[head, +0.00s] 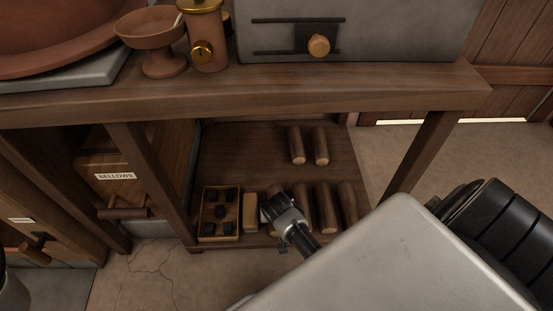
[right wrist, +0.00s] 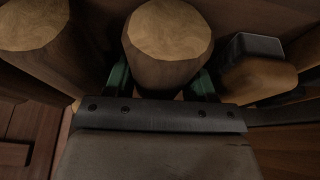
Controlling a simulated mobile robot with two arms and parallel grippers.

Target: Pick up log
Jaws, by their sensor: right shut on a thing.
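Several brown logs with pale cut ends lie on the lower shelf (head: 235,150) of the wooden bench. My right gripper (head: 280,212) reaches in at the front row and hides most of the log there. In the right wrist view, the log (right wrist: 167,48) sits between the green fingers of my right gripper (right wrist: 163,82), which is shut on it. Another log (right wrist: 32,28) lies close by on the left. In the head view, neighbouring logs (head: 327,210) (head: 347,205) lie to the right of the gripper. My left gripper is not in view.
A box of dark lumps (head: 220,232) and a pale block (head: 250,213) are left of the gripper. Two logs (head: 297,147) (head: 320,147) lie farther back. The bench top (head: 290,85) overhangs the shelf, and a bench leg (head: 424,150) stands right.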

